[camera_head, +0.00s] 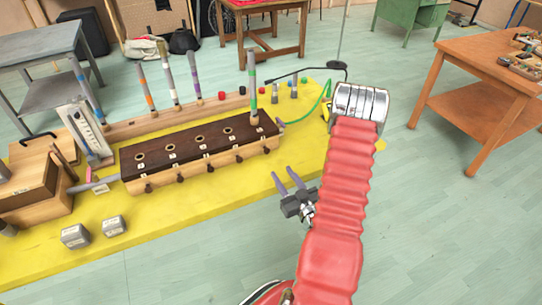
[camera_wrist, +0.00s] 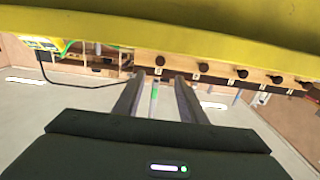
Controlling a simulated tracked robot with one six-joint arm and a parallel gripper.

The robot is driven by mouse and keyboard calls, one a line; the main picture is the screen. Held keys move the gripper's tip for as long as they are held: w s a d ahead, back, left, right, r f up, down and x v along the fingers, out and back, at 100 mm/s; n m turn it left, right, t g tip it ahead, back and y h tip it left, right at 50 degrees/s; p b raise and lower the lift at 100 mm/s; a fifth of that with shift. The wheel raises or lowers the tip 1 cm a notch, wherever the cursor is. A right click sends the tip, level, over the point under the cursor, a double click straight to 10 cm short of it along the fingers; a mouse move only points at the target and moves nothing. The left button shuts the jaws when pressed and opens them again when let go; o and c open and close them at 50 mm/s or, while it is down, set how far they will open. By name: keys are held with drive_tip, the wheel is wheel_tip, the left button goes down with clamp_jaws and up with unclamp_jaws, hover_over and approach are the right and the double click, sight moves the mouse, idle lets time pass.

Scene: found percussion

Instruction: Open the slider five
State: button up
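A long wooden box (camera_head: 205,166) with a dark top and a row of several holes stands on a yellow surface (camera_head: 200,225). Small dark slider knobs line its front face. I cannot read their number labels. The rightmost knob (camera_head: 266,149) is below a standing tube with a green band (camera_head: 252,85). In the wrist view, which is upside down, that end knob (camera_wrist: 160,60) appears in line between my fingers. My gripper (camera_head: 284,175) is open and empty in front of the box's right end, apart from the knob. It also shows in the wrist view (camera_wrist: 157,82).
Tubes with coloured bands (camera_head: 170,75) stand on a wooden rail behind the box. A green cable (camera_head: 318,105) curves at the right end. Two grey blocks (camera_head: 76,236) lie front left. A wooden table (camera_head: 490,80) stands right. The yellow surface before the box is mostly clear.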

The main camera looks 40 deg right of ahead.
sight(268, 152)
drive_tip(key=x, duration=1.1)
drive_tip(key=shift+c, duration=0.3)
clamp_jaws()
